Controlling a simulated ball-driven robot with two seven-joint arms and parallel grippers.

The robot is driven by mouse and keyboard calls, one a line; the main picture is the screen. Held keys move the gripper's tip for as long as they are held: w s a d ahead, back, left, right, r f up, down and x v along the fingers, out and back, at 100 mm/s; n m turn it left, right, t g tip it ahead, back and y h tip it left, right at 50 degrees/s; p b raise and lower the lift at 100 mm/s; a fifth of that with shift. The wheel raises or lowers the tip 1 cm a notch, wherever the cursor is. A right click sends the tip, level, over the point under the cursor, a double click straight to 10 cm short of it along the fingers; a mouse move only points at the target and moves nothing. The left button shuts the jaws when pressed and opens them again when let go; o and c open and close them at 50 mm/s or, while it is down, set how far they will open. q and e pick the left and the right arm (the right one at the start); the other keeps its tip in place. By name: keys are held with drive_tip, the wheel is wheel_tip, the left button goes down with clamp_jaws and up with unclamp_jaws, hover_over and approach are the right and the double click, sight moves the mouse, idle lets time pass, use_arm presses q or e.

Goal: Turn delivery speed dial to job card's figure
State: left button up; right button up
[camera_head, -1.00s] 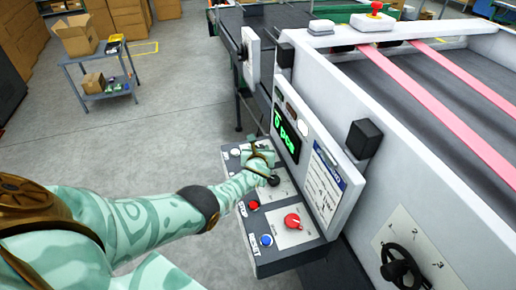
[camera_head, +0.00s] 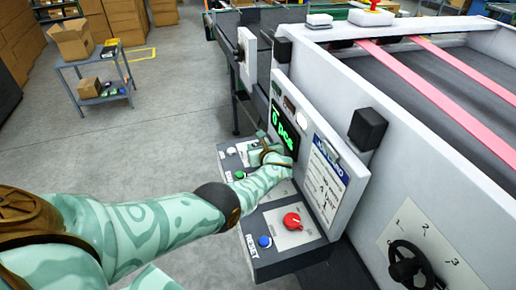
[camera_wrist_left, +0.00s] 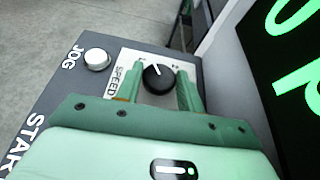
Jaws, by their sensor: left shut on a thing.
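The speed dial (camera_wrist_left: 158,78) is a round black knob with a white pointer line on a pale plate marked SPEED in the left wrist view. My left gripper (camera_wrist_left: 158,88) has one finger on each side of it and is shut on it. In the head view the left gripper (camera_head: 268,152) is at the far end of the control panel, and hand and fingers hide the dial there. The job card (camera_head: 325,180) is on the upright panel to the right; its lines are too small to read. My right gripper is not in view.
A green-lettered display (camera_head: 285,132) stands close beside the hand.

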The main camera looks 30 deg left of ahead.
use_arm(q)
drive_tip(key=o, duration=1)
drive_tip(key=shift+s+d+r+p, duration=0.2)
drive_tip(key=shift+d+r+p, duration=0.1)
drive_tip(key=shift+p, duration=0.2)
drive_tip(key=p+v, duration=0.7)
drive_tip(key=shift+d+r, duration=0.1)
drive_tip(key=shift+r, duration=0.25)
drive_tip(key=p+v, duration=0.2)
drive_tip(key=v, duration=0.1)
drive_tip(key=p+v, duration=0.3)
drive_tip(key=v, duration=0.1)
drive_tip(key=shift+f, duration=0.25)
drive_tip(key=shift+s+d, duration=0.45)
drive_tip(key=shift+d, duration=0.05)
